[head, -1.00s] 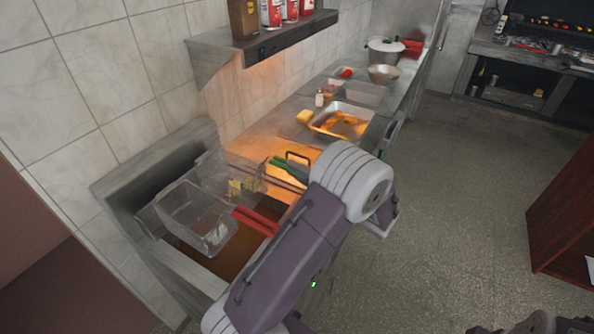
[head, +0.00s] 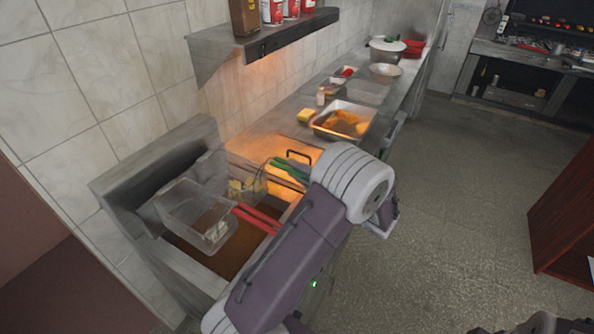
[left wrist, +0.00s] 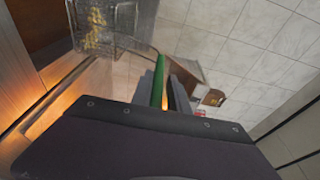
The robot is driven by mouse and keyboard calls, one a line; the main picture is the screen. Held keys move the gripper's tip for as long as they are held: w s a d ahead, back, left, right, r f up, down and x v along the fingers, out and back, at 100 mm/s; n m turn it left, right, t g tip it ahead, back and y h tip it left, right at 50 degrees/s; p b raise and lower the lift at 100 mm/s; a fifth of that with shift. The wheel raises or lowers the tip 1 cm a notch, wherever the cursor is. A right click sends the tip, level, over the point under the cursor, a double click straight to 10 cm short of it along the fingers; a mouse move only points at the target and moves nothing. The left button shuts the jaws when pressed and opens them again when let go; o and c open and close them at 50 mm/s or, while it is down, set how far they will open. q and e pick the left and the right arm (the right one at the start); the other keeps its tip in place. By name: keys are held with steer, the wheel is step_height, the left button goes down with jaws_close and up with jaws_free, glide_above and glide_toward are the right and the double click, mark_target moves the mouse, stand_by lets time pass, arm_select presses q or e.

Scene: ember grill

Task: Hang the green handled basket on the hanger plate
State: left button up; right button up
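The green-handled basket (head: 246,188) is a wire basket with yellow pieces in it, above the fryer next to the red-handled basket. Its green handle (head: 291,170) runs right toward my arm. In the left wrist view the basket (left wrist: 104,28) is at the top left, and its green handle (left wrist: 159,82) passes between the fingers of my left gripper (left wrist: 164,78), which look closed on it. My arm hides this gripper in the head view. The grey metal plate behind the fryer (head: 135,172) appears to be the hanger plate. My right gripper is not in view.
The red-handled basket (head: 196,212) is over the fryer's brown oil (head: 236,247), left of the green-handled one. A metal tray of orange food (head: 343,120) stands on the counter behind. Open floor lies to the right.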

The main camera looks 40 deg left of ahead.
arm_select(q)
steer(key=shift+o, duration=1)
steer(key=shift+d+f, duration=0.1)
steer(key=shift+d, duration=0.15)
steer(key=d+b, duration=0.2)
steer(key=d, duration=0.6)
steer(key=shift+s+d+b, duration=0.25)
steer(key=shift+s+b, duration=0.05)
steer(key=shift+s, duration=0.1)
steer(key=shift+s, duration=0.1)
